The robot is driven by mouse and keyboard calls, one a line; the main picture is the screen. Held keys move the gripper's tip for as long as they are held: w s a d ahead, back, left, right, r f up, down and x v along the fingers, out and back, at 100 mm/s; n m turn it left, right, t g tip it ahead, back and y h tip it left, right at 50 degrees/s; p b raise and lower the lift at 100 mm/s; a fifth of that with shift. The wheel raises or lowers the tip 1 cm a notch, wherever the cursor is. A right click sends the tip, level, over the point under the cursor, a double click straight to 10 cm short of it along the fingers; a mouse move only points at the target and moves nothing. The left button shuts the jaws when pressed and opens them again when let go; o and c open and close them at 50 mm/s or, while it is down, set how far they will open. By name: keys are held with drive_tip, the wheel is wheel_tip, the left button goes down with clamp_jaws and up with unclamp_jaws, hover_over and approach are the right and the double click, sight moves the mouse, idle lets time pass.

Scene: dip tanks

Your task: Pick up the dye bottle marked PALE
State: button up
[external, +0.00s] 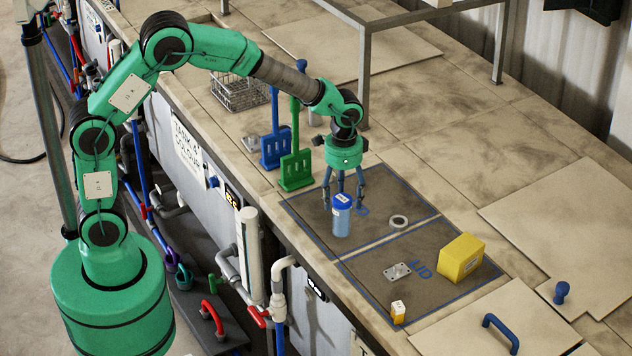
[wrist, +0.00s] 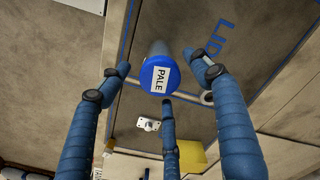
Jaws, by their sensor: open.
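The dye bottle marked PALE (external: 342,216) is blue with a bright blue cap and stands upright on a dark, blue-outlined mat (external: 410,207). In the wrist view its cap (wrist: 157,75) carries a white label reading PALE. My gripper (external: 345,190) is above and around the upper part of the bottle, fingers pointing down. In the wrist view the gripper's blue fingers (wrist: 160,85) are spread apart around the cap, with gaps visible at both sides. Whether any finger touches the bottle cannot be told.
Blue (external: 275,145) and green (external: 296,168) paddles stand behind left. A wire basket (external: 238,92) and metal frame (external: 366,60) are farther back.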

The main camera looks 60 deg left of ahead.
sight(342, 216)
drive_tip(key=shift+f, duration=2.15)
drive_tip(key=c, duration=1.4)
